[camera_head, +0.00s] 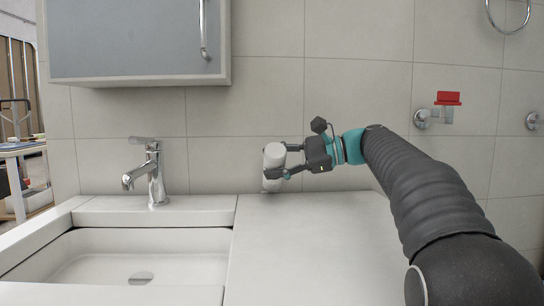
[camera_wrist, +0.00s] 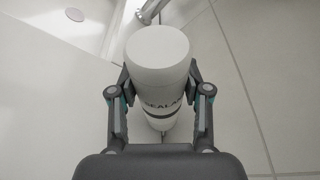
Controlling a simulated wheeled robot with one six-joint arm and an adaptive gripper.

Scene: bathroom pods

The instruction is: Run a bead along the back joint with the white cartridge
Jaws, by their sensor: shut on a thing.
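The white cartridge (camera_head: 273,163) is held near the tiled back wall, above the counter, in the head view. In the wrist view the white cartridge (camera_wrist: 157,62) shows its round end toward the camera, with a dark band and partly hidden lettering on its side. My gripper (camera_head: 278,161) is shut on it, one finger on each side; it also shows in the wrist view (camera_wrist: 158,95). The back joint (camera_head: 318,191) runs where the counter meets the wall. I cannot tell whether the cartridge's lower end touches the joint.
A basin (camera_head: 120,255) with a chrome tap (camera_head: 151,172) lies to the left. A grey cabinet (camera_head: 130,38) hangs above the tap. The counter top (camera_head: 305,250) right of the basin is clear. A red-topped wall fitting (camera_head: 447,103) is at the right.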

